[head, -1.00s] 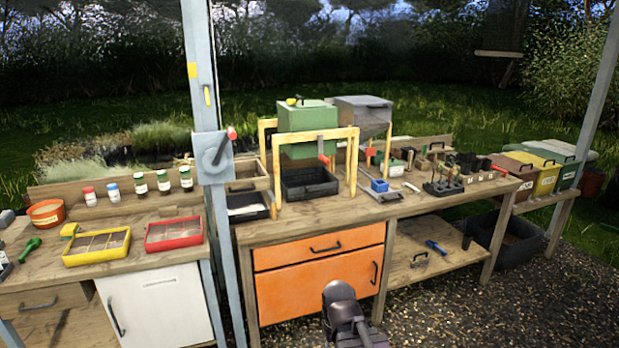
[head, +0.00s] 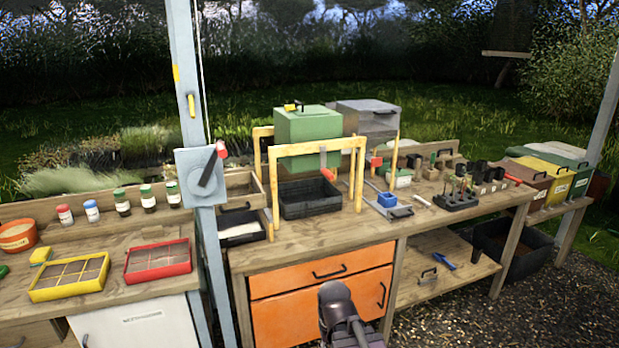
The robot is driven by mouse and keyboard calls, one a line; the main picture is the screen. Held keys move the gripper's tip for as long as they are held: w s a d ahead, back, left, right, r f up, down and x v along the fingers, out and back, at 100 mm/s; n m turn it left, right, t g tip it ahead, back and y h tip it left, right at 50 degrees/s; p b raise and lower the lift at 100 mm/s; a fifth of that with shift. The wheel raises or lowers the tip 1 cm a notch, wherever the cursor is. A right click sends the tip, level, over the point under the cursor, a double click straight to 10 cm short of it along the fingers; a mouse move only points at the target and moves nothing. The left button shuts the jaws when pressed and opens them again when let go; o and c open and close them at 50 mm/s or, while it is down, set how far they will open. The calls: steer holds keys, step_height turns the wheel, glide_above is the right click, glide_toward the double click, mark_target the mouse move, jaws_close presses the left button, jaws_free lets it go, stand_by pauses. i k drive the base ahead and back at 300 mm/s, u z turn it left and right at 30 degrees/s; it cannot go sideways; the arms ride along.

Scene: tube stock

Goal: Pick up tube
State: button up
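A small pale, tube-like piece (head: 422,202) lies on the wooden bench, between a blue block and a black rack. It is too small to tell whether it is a tube. The black rack (head: 456,202) holds several thin upright pieces with dark and green tops, also too small to tell apart. A dark part of my own arm rises at the bottom centre, in front of the orange drawers. My gripper's fingers do not show.
Left of the grey-blue post (head: 188,90) are a yellow tray (head: 70,293) and a red tray (head: 158,272). A lower shelf (head: 470,278) holds a blue tool.

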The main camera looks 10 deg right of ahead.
mark_target(500, 172)
steer(key=z, duration=1.9)
steer(key=i, duration=2)
